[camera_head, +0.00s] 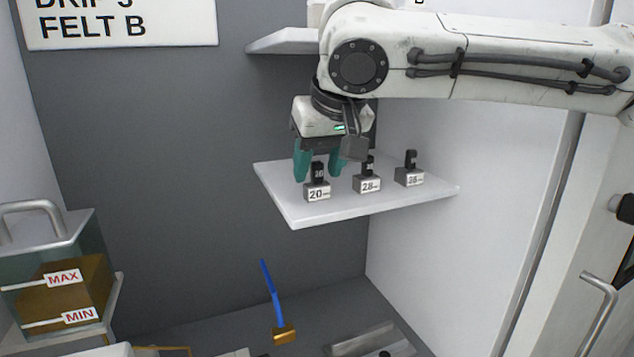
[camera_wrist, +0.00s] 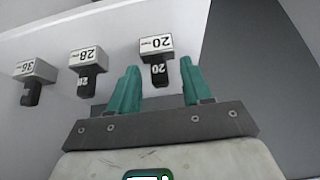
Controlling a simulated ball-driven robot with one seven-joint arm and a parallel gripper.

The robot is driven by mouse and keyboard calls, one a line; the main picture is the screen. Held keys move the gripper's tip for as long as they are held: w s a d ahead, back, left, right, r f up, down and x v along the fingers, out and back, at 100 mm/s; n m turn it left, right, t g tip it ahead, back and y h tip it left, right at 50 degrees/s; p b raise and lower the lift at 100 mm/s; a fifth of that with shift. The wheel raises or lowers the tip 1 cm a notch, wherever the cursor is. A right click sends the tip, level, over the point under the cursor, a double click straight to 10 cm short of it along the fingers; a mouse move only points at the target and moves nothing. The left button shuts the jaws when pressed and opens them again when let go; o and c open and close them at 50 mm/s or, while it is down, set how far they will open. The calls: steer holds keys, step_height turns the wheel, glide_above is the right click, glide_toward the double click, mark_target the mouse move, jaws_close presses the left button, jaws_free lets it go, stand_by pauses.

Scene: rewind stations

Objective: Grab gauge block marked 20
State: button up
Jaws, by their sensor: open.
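The gauge block marked 20 (camera_head: 317,193) stands at the left of a row on a white shelf (camera_head: 290,215). It is a grey block with a white label and a black upright handle. In the wrist view the block marked 20 (camera_wrist: 156,46) shows upside down, its black handle between the two fingers. My gripper (camera_head: 318,172) has teal fingers, open and pointing down at the block's handle. In the wrist view the open gripper (camera_wrist: 160,80) has a finger on each side of the handle, with gaps visible. Whether a finger touches it I cannot tell.
The block marked 28 (camera_head: 368,184) stands just right of the 20 block, and another block (camera_head: 409,177), reading 36 in the wrist view, stands further right. A wall is behind the shelf. A tank with MAX and MIN labels (camera_head: 62,290) is at lower left.

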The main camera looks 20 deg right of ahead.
steer(key=shift+f, duration=0.1)
jaws_close()
stand_by(0.4)
